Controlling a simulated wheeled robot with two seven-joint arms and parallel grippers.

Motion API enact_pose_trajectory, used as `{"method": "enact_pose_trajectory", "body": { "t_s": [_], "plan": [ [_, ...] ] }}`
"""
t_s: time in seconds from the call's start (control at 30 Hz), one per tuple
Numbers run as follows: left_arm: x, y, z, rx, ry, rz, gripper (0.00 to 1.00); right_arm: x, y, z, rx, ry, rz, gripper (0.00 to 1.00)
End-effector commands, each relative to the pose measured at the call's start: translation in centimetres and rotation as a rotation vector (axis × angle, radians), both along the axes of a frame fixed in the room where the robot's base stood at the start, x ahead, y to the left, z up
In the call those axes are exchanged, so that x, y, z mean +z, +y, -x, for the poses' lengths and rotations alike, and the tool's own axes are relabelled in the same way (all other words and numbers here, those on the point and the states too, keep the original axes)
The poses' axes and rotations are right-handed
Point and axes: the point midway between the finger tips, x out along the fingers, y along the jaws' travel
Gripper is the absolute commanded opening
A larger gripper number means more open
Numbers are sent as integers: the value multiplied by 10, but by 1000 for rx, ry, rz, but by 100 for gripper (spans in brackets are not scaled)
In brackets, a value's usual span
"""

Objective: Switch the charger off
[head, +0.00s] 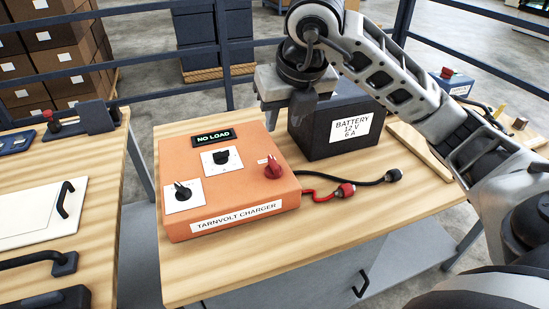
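The orange charger (232,185), labelled TARNVOLT CHARGER, sits on the wooden trolley top. Its display (213,136) reads NO LOAD. Its top has a black knob on a white plate at the front left (183,191), another black knob on a white plate in the middle (221,158), and a red knob (273,168) at the right. My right gripper (286,112) points down behind the charger's back right corner, beside the battery. Its fingers look apart with nothing between them. My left gripper is out of view.
The black battery (325,145), marked 12 V 6 A, stands right of the charger. Red and black leads end in a red clamp (346,189) and a black clamp (394,175), lying on the wood. A second bench (100,158) stands left, across a gap. The front right wood is clear.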

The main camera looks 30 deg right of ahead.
Motion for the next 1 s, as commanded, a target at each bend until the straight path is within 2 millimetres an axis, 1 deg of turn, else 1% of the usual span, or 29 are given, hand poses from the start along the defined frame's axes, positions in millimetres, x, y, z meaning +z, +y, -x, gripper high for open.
{"method": "enact_pose_trajectory", "body": {
  "t_s": [0.07,0.17,0.33,0.5,0.7,0.83,1.0],
  "plan": [
    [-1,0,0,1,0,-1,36,-4,-4,-1,-17,3,13,34],
    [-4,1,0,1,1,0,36,-17,-5,-5,-15,8,11,34],
    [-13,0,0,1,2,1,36,-52,-7,-18,-13,9,7,34],
    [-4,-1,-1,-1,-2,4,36,-81,-12,-31,-15,10,11,34],
    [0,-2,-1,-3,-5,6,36,-117,-15,-46,-13,8,11,34],
    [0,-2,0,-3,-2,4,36,-133,-16,-53,-12,6,10,34],
    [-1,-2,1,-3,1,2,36,-144,-17,-57,-12,4,12,34]
  ]
}}
